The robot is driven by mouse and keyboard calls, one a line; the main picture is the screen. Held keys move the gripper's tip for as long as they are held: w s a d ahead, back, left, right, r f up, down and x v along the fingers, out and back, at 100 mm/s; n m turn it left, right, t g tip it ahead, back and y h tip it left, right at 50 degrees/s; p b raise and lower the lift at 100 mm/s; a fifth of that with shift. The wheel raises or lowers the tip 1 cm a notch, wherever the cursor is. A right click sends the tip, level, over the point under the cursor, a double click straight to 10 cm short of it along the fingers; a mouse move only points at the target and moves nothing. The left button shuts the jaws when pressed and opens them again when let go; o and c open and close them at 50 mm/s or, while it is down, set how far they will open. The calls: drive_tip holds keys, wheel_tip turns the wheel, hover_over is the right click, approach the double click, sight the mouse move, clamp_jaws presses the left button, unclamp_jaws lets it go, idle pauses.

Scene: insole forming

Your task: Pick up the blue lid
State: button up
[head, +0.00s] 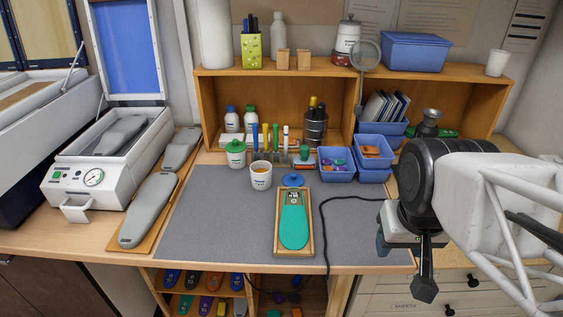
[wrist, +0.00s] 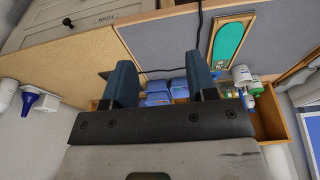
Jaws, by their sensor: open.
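The blue lid (head: 292,181) is small, round and has a knob on top. My gripper (head: 424,285) is at the right of the head view, well to the right of the lid, over the bench's front right. In the wrist view the two dark fingers (wrist: 164,85) are wide apart with nothing between them.
A black cable (head: 328,225) runs over the mat between the tray and my gripper. Blue bins (head: 337,170) stand behind, right of the lid. A green-lidded jar (head: 236,153) and a row of upright tools (head: 265,140) stand behind the cup. The mat's left part is clear.

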drive_tip(key=n+g+h, duration=0.1)
drive_tip(key=n+h, duration=0.3)
drive_tip(key=n, duration=1.7)
hover_over(293, 177)
drive_tip(key=a, duration=0.3)
wheel_tip(293, 177, down, 13)
drive_tip(key=shift+w+d+r, duration=0.1)
drive_tip(key=shift+w+r, duration=0.05)
drive_tip(key=shift+x, duration=1.3)
